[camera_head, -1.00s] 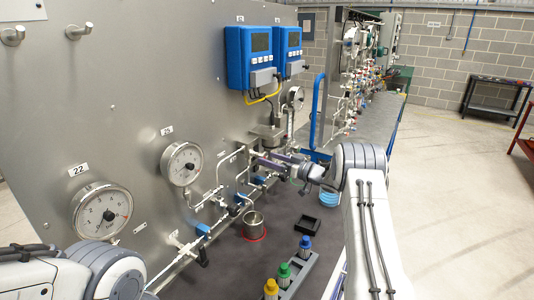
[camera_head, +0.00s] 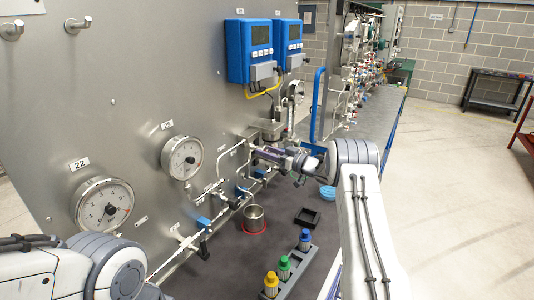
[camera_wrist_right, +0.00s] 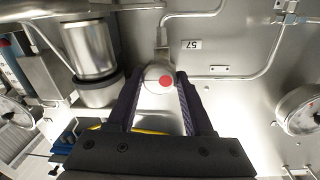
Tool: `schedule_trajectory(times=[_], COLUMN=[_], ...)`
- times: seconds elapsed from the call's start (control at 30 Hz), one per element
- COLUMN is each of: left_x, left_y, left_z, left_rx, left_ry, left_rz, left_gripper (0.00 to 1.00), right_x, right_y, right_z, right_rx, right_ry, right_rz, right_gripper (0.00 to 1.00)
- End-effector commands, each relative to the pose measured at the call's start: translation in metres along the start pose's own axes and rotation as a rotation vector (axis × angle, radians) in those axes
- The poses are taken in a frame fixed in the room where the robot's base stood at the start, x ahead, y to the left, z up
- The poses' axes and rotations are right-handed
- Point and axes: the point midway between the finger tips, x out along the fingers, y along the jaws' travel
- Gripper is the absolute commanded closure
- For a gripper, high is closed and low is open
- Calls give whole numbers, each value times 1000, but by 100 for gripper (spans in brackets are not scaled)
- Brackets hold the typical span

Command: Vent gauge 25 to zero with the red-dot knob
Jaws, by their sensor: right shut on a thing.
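Gauge 25 (camera_head: 182,158) is a round white dial in a steel rim, low on the grey panel under its number label (camera_head: 167,126). I cannot read its needle surely. The red-dot knob (camera_wrist_right: 160,76) is a pale round knob with a red dot on its face, in the right wrist view. My right gripper (camera_wrist_right: 159,88) is shut on this knob, one dark finger on each side. In the head view my right gripper (camera_head: 254,152) is at the pipework right of gauge 25, and the knob is hidden there. My left gripper is out of view; only my left arm shows.
Gauge 22 (camera_head: 104,205) is left of gauge 25. Blue display boxes (camera_head: 249,50) hang above my right gripper. Pipes with blue-handled valves run along the panel. A metal cup (camera_head: 254,218), a black tray (camera_head: 307,217) and a rack of capped bottles (camera_head: 290,267) stand on the bench.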

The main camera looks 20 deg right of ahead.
Motion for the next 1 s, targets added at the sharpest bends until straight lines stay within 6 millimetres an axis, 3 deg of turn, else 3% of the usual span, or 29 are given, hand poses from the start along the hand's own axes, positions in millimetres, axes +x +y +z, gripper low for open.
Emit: schedule_trajectory(times=[0.27,1.0], left_x=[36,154], left_y=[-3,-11], left_z=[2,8], left_rx=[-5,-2], left_ry=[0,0], left_rz=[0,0], left_gripper=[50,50], right_x=[0,-1], right_y=[2,1], right_z=[6,7], right_rx=[-148,-837], right_ry=[11,62], right_rz=[0,-6], right_gripper=[100,100])
